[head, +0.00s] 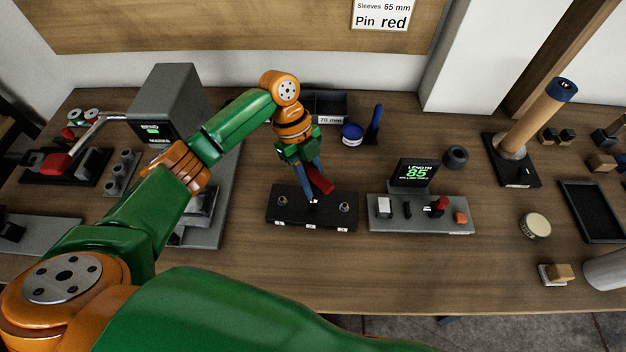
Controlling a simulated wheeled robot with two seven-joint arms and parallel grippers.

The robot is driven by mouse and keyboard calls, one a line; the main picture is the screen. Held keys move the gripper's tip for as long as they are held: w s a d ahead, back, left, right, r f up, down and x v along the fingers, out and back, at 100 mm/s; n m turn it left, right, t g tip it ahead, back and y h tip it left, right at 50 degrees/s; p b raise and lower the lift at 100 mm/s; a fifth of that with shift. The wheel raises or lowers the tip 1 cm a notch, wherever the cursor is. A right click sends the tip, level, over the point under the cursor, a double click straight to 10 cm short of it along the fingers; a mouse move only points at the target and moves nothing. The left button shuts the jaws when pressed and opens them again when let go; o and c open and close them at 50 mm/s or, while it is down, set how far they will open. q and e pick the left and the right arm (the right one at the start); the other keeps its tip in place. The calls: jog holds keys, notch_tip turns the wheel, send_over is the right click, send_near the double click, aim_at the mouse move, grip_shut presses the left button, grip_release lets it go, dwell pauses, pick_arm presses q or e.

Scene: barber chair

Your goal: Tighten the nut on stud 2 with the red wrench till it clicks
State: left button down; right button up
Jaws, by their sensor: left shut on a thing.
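My left gripper (309,168) points down over a black stud plate (269,216) in the middle of the bench. It is shut on the red wrench (321,181), whose red part slants just below the fingers. The wrench's lower end is over the middle stud (313,203), but I cannot tell if it sits on a nut. Nuts or studs show at the plate's left (284,201) and right (344,207). The small white labels on the plate's front edge are too small to read. My right gripper is not in view.
A grey panel (420,226) with a display reading 85 stands right of the plate. A grey bending machine (178,100) stands to the left. Behind are a dark bin (328,103) and a blue round container (352,134). Bare bench lies in front of the plate.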

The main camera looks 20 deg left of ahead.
aim_at(315, 171)
pick_arm(q)
jog(key=shift+f+m+b, duration=0.1)
jog(key=shift+m+b, duration=0.4)
jog(key=n+p, duration=0.1)
jog(key=p, duration=0.1)
jog(key=r+n+p, duration=0.1)
jog(key=p, duration=0.2)
jog(key=shift+n+t, duration=0.3)
jog(key=shift+s+f+n, duration=0.1)
jog(key=shift+f+n, duration=0.1)
jog(key=shift+n, duration=0.1)
notch_tip(315, 171, up, 5)
jog(key=p, duration=0.4)
jog(key=shift+p, duration=0.35)
jog(key=shift+f, duration=0.2)
